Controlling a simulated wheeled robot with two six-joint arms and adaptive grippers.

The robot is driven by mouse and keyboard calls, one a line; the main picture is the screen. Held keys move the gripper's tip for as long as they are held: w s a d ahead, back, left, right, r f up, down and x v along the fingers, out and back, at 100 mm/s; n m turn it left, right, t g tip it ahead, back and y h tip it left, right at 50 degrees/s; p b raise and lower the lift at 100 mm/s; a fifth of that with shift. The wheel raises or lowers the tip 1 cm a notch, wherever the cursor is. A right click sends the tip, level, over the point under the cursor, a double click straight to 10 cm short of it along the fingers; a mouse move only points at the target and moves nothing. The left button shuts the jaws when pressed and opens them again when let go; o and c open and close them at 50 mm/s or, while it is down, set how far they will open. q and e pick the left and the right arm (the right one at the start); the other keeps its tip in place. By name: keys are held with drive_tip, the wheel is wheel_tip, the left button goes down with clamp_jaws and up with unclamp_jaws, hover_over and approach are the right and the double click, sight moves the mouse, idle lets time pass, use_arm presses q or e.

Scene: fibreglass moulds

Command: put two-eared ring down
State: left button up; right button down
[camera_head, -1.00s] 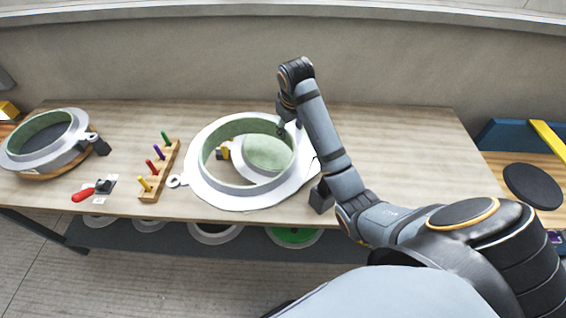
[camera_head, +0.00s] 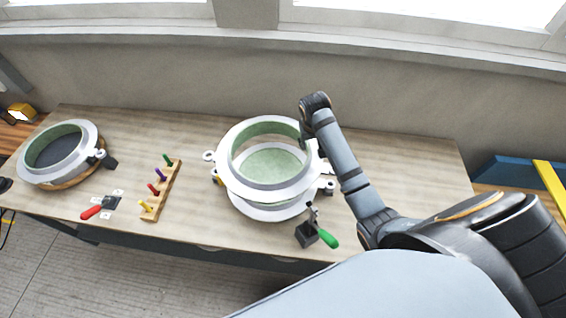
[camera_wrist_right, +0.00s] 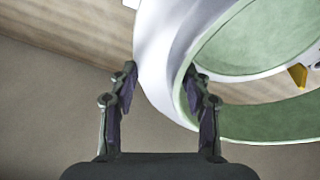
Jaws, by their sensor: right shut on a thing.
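The two-eared ring (camera_head: 228,181) is a white flanged ring with a pale green inner wall. In the head view it is over a round white mould part (camera_head: 262,211) with a green face (camera_head: 272,164). One ear shows at its left and one near its right side. Whether it touches the part below I cannot tell. My right gripper (camera_head: 307,138) is at the ring's far right edge, its fingertips mostly hidden there. In the wrist view, the right gripper (camera_wrist_right: 162,72) has its fingers on either side of the ring's wall (camera_wrist_right: 163,50). My left gripper is out of view.
A green-handled clamp (camera_head: 318,232) stands at the table's front, right of the ring. Left are a wooden rack (camera_head: 163,191) with coloured pegs, a red-handled clamp (camera_head: 97,209) and another ringed mould (camera_head: 37,177). The wooden table (camera_head: 420,168) is clear at right.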

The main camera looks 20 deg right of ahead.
sight(311, 148)
wheel_tip(311, 148, down, 3)
drive_tip(key=shift+s+f+p, duration=0.1)
drive_tip(key=shift+p, duration=0.35)
drive_tip(key=x, duration=0.3)
drive_tip(key=shift+s+a+p, duration=0.1)
drive_tip(key=shift+s+p, duration=0.05)
drive_tip(key=shift+p, duration=0.15)
wheel_tip(311, 148, down, 2)
drive_tip(key=shift+a+f+p, duration=0.1)
drive_tip(key=shift+f+p, duration=0.05)
drive_tip(key=shift+p, duration=0.15)
drive_tip(key=shift+f, duration=0.35)
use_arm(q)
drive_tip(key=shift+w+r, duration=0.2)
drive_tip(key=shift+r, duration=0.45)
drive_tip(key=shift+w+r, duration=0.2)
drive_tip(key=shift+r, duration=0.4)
use_arm(e)
drive_tip(key=shift+f, duration=0.15)
drive_tip(key=c, duration=0.6)
unclamp_jaws()
drive_tip(key=shift+s, duration=0.1)
